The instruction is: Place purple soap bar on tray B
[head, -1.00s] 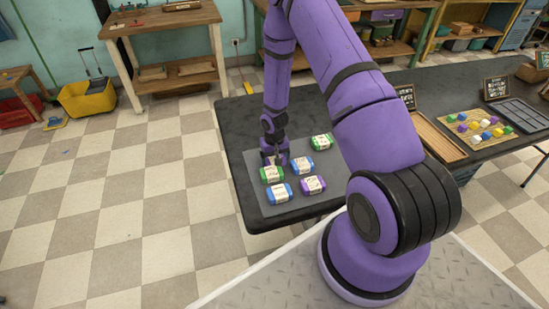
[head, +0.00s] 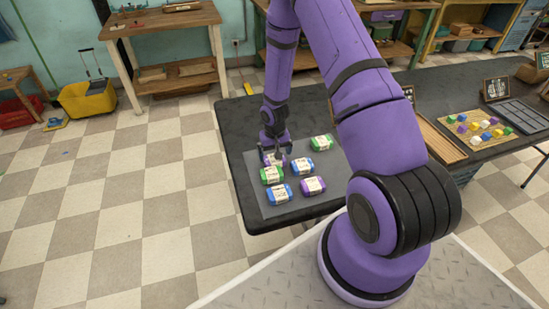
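A purple soap bar (head: 275,163) with a pale label lies at the back left of the group on the grey mat (head: 244,161). My gripper (head: 273,157) points down right at this bar, its fingers partly hiding it. Whether the fingers grip the bar or only stand around it is too small to tell. A second purple soap bar (head: 313,186) lies at the front right of the group, apart from my gripper. A wooden tray (head: 440,142) and a grey divided tray (head: 518,113) are farther right; I cannot read which is tray B.
Green bars (head: 271,175) (head: 321,142) and blue bars (head: 279,194) (head: 302,166) lie close around. A woven mat (head: 462,138) holds several small coloured pieces. Small dark signs (head: 496,89) stand behind the trays. My arm hides the middle of the dark table (head: 237,120).

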